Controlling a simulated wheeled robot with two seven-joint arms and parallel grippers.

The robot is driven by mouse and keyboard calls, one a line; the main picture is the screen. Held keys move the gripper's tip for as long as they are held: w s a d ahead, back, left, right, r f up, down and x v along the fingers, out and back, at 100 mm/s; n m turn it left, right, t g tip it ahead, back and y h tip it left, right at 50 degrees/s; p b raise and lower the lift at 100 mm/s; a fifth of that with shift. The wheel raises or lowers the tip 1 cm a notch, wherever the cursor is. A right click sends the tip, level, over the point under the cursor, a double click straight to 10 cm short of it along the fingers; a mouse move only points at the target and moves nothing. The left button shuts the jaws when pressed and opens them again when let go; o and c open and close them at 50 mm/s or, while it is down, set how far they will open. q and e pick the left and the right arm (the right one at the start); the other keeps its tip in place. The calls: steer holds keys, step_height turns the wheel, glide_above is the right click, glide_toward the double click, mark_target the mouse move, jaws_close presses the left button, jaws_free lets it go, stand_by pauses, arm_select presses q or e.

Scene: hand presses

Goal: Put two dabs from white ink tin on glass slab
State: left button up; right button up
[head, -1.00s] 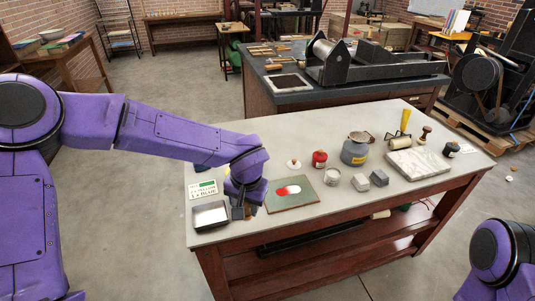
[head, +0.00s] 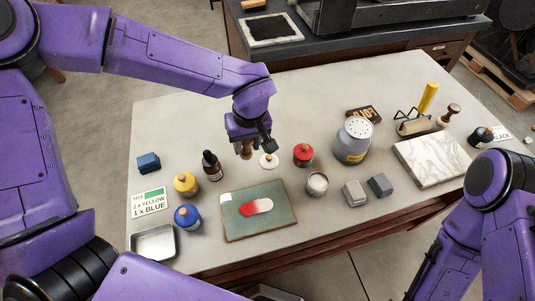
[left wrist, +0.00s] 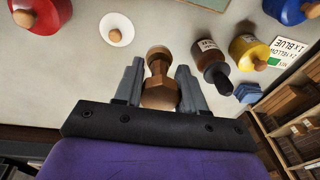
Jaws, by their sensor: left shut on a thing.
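The glass slab (head: 236,222) lies near the front of the table, with a red and white patch of ink on it. The open white ink tin (head: 317,184) stands to the right of the slab. A white lid with a wooden knob (head: 269,161) lies behind the slab; it also shows in the left wrist view (left wrist: 117,38). My left gripper (head: 250,146) is over the table behind the slab, left of the lid. It is shut on a brown wooden tool (left wrist: 160,93), which hangs between the fingers. My right arm shows at the lower right; its gripper is not visible.
A red tin (head: 303,156), dark bottle (head: 212,168), yellow tin (head: 185,185), blue tin (head: 188,217) and metal tray (head: 153,243) surround the slab. Grey blocks (head: 355,193), a grey can (head: 352,142) and a marble slab (head: 430,159) stand right. The back left of the table is clear.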

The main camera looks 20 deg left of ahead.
arm_select(q)
steer(key=s+d+r+m+h+b, duration=0.1)
steer(key=s+d+m+h, duration=0.2)
steer(key=m, duration=1.1)
steer(key=s+d+m+b, duration=0.1)
steer(key=s+d+m, duration=0.35)
steer(key=m, duration=0.95)
steer(key=shift+g, duration=0.4)
steer(key=f+b, duration=0.1)
steer(key=a+f+b, duration=0.1)
steer(key=f, duration=0.1)
steer(key=s+f+b, duration=0.1)
steer(key=f, duration=0.1)
steer(key=shift+a+b, duration=0.15)
steer(key=shift+b, duration=0.15)
steer(key=shift+f, duration=0.3)
arm_select(e)
step_height(320, 180, down, 6)
steer(key=s, duration=0.2)
steer(key=shift+s+t, duration=0.3)
steer(key=shift+s, duration=0.05)
